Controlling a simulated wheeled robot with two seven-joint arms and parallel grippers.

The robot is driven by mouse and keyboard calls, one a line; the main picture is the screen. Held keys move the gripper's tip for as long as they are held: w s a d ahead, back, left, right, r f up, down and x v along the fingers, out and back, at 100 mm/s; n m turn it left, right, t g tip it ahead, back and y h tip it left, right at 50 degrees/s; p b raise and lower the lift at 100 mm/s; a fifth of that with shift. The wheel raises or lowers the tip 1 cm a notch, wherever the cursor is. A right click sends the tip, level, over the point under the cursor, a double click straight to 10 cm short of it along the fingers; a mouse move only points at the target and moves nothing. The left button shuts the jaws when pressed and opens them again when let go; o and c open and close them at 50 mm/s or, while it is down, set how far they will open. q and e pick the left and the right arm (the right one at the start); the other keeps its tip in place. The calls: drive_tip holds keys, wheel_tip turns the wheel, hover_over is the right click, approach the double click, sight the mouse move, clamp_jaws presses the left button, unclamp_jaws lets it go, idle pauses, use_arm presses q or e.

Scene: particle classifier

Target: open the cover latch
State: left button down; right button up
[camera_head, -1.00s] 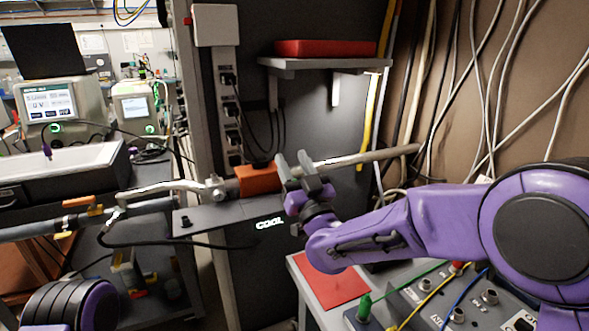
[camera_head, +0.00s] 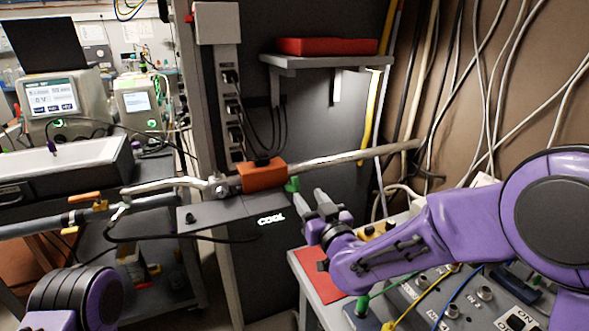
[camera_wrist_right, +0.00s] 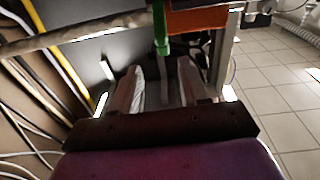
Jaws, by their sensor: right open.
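An orange block (camera_head: 262,176) sits on the metal pipe, and a small green piece (camera_head: 292,186) sticks out at its right end. Which part is the cover latch is not labelled. My right gripper (camera_head: 310,198) is open, just right of and below the green piece. In the right wrist view, the two fingers (camera_wrist_right: 160,80) are apart with nothing between them. The green piece (camera_wrist_right: 161,30) hangs beyond them, roughly in line with the gap, beside the orange block (camera_wrist_right: 196,20). My left gripper is out of view; only my left arm shows at the lower left.
The metal pipe (camera_head: 350,156) runs across to the brown wall. A dark plate marked COOL (camera_head: 225,212) lies below the orange block. A red-topped bench (camera_head: 322,286) and a grey panel with knobs and cables (camera_head: 470,294) lie below my right arm. A shelf (camera_head: 325,62) is above.

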sight(294, 187)
drive_tip(key=shift+g, duration=0.5)
drive_tip(key=x, duration=0.3)
drive_tip(key=f+x, duration=0.1)
drive_tip(key=x, duration=0.2)
drive_tip(key=p+x, duration=0.1)
drive_tip(key=x, duration=0.2)
drive_tip(key=shift+w+a+f, duration=0.15)
drive_tip(key=shift+a+f, duration=0.05)
drive_tip(key=shift+w+a, duration=0.3)
drive_tip(key=shift+w, duration=0.3)
drive_tip(key=shift+c, duration=0.3)
